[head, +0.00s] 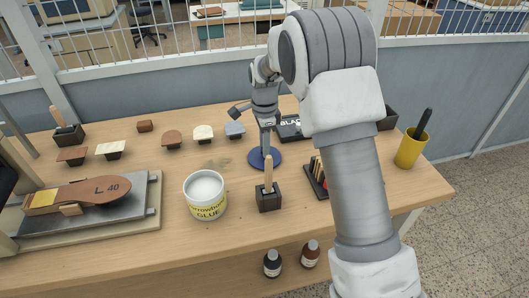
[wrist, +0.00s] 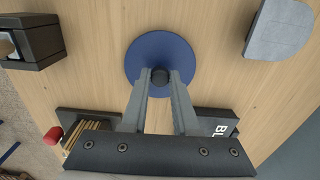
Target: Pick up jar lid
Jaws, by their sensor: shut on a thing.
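The jar lid is a round blue disc with a small dark knob in its middle. It shows in the head view (head: 265,160) behind the black holder, and in the wrist view (wrist: 140,58) at top centre. My gripper (wrist: 160,77) is shut on the knob, one fingertip at each side. In the head view my gripper (head: 265,147) points straight down over the lid. The lid looks level, at or just above the table; I cannot tell whether it touches. The white glue jar (head: 206,208) stands open to the left and nearer.
A black holder with a wooden handle (head: 268,200) stands close in front of the lid. A dark rack of sticks (head: 315,182) is to the right, with a yellow cup (head: 411,150) beyond. Several mushroom-shaped pads, such as a bluish one (head: 235,129), stand behind left.

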